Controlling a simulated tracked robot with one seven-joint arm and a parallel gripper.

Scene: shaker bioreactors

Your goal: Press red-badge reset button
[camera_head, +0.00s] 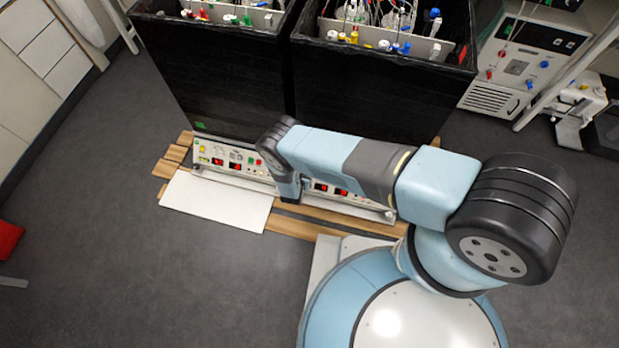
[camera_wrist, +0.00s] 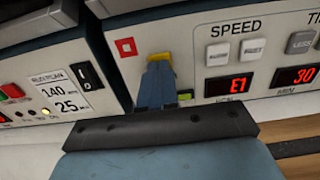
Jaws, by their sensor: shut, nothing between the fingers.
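The red badge (camera_wrist: 126,47), a red square with a pale centre, is on the right-hand control panel in the wrist view, left of the SPEED label. My gripper (camera_wrist: 160,58) is shut and empty, its yellow-tipped blue fingers in front of that panel just right of the badge. I cannot tell whether the tips touch the panel. No reset button shows clearly; the fingers cover the area beside the badge. In the head view my arm reaches over the right control panel (camera_head: 345,191), and the fingertips are hidden.
SPEED buttons (camera_wrist: 218,54) and a red display (camera_wrist: 238,86) lie right of the fingers. The left panel (camera_wrist: 40,90) carries red and green buttons and a dark rocker switch. Black bioreactor boxes (camera_head: 385,95) stand behind. A white board (camera_head: 215,199) lies in front of the left panel.

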